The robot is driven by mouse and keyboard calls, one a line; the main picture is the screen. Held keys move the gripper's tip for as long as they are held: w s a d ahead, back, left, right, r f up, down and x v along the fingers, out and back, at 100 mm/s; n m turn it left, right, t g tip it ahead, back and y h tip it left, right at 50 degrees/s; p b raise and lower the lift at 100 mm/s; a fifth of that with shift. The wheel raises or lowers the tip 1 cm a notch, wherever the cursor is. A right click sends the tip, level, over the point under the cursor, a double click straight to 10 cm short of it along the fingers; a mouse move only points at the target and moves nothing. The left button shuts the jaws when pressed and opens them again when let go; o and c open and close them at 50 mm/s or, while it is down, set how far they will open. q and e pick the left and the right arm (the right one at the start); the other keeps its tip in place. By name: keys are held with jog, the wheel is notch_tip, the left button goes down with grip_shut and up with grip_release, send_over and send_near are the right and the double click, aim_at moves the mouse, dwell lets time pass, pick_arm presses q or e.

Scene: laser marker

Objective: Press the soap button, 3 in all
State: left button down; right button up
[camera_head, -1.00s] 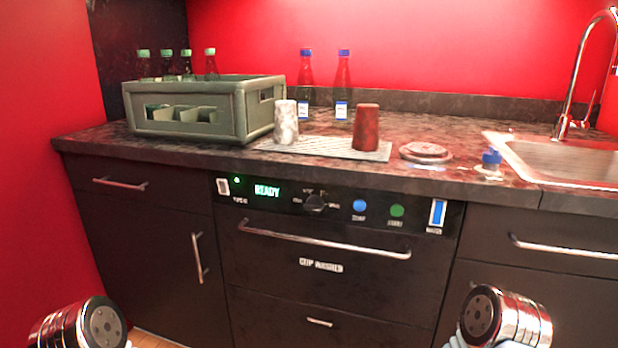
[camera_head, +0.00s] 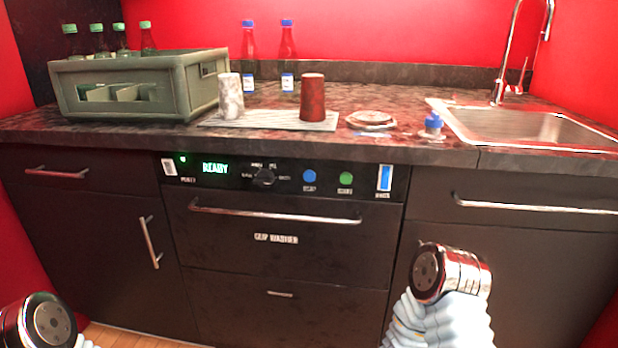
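The cup washer (camera_head: 276,255) is built in under the counter, and its display (camera_head: 215,169) reads READY. On its control panel are a round blue button (camera_head: 309,176) and a round green button (camera_head: 346,179). The small labels under them are too blurred to read surely; the blue one may be the soap button. A dark knob (camera_head: 264,177) is left of the blue button. Nothing touches the buttons. Only rounded metal parts of my two arms show, at the lower left and lower right. Neither gripper's fingers are in view.
A grey-green crate (camera_head: 190,97) stands on the counter at left, with green-capped bottles behind it. A white cup (camera_head: 231,97) and a red cup (camera_head: 312,98) stand on a mat (camera_head: 262,122). A sink (camera_head: 520,128) is at right. The washer's handle (camera_head: 275,214) sticks out below the panel.

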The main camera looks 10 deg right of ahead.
grip_shut()
dwell(1.4)
